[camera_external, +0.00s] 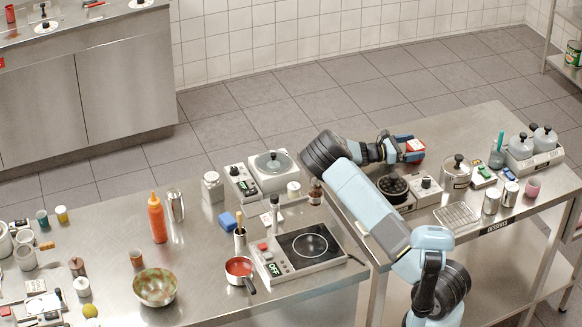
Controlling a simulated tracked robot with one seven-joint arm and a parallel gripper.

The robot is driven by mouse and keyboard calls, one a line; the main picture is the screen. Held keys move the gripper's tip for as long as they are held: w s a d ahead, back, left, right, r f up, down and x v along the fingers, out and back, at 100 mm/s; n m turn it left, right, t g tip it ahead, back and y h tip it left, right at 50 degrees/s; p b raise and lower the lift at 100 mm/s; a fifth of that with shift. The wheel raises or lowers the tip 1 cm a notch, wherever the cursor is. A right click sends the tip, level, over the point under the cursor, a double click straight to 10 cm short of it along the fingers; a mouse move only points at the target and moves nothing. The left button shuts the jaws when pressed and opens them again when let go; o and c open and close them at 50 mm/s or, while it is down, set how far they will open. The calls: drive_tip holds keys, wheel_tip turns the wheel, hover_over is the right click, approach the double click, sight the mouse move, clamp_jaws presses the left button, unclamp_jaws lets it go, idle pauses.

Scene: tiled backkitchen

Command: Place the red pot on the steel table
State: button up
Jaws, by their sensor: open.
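A small red pot (238,267) with a dark handle pointing down and right stands on the front-left steel table (205,290), just left of a cooktop. Another steel table (445,218) adjoins it on the right and carries many items. My gripper (412,151) is over the far part of the right table, well away from the pot, with its jaws open. A small red-and-white object (414,145) is at its fingertips; I cannot tell whether they touch.
An orange bottle (157,218) and patterned bowl (154,287) are to the left. A wire rack (457,215) and several canisters crowd the right table. Its far strip is clearer.

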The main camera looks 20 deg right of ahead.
drive_tip(key=a, duration=0.3)
drive_tip(key=w+a, duration=0.1)
drive_tip(key=a, duration=0.6)
drive_tip(key=shift+w, duration=0.3)
